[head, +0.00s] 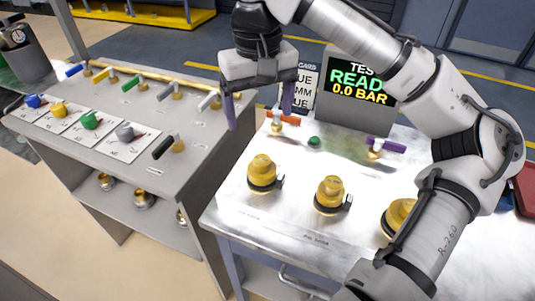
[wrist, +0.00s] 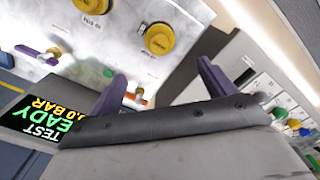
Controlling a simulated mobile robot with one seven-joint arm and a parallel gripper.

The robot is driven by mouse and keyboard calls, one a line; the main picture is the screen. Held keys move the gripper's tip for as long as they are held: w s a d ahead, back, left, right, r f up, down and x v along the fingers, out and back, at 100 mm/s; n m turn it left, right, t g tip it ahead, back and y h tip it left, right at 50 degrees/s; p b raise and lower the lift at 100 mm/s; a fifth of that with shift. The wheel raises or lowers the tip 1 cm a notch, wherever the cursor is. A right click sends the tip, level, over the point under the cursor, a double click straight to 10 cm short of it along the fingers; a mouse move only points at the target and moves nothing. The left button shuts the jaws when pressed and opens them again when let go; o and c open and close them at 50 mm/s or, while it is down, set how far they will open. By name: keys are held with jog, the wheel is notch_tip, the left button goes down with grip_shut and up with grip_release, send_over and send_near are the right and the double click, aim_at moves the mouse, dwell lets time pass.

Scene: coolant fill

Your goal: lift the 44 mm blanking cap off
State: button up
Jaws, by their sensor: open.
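Three yellow blanking caps stand in a row on the right-hand metal bench: a left cap (head: 262,170), a middle cap (head: 331,191) and a right cap (head: 399,213) partly hidden by my arm. Each has a dark clamp ring at its base. I cannot read which is the 44 mm one. Two yellow caps show in the wrist view, one nearer (wrist: 160,39) and one at the top edge (wrist: 92,5). My gripper (head: 260,116) is open and empty, above the bench's back left corner, apart from the caps. Its purple fingers also show in the wrist view (wrist: 162,72).
Behind the caps are an orange-handled valve (head: 283,117), a green button (head: 314,142) and a purple-handled valve (head: 384,146). A display (head: 362,85) reads TEST READY 0.0 BAR. A side bench (head: 110,95) at left carries several coloured valves and caps. A gap separates the benches.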

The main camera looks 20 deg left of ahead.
send_over(262, 159)
jog(key=f, duration=0.7)
jog(key=shift+s+a+f, duration=0.1)
jog(key=shift+s+f, duration=0.1)
jog(key=shift+f, duration=0.2)
jog(key=shift+w+f+p, duration=0.15)
jog(key=shift+f+p, duration=0.6)
jog(key=shift+f, duration=1.95)
jog(key=c, duration=1)
jog(key=shift+r, duration=0.1)
